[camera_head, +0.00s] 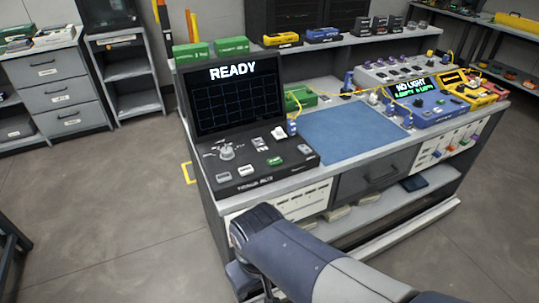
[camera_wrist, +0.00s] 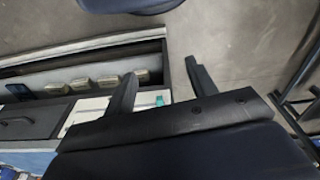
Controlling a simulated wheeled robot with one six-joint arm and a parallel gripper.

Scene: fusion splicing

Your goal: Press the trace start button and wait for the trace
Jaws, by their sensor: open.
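The trace instrument is a dark unit with an upright screen (camera_head: 234,92) reading "READY" above an empty grid. Its sloped console (camera_head: 262,176) at the left of the bench carries a knob, pale buttons and a green button (camera_head: 275,161). The button labels are too small to read, so I cannot tell which one is trace start. My gripper (camera_wrist: 160,68) is open and empty in the wrist view, with its two fingers apart. In the head view my arm hides most of it, low in front of the bench and apart from the console. The wrist view does not show the console.
A blue mat (camera_head: 350,133) lies clear on the bench right of the instrument. A blue device (camera_head: 424,104) reading "NO LIGHT" stands further right, with yellow cables nearby. The bench drawer (camera_head: 375,176) and lower shelf face my arm. Open floor lies in front.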

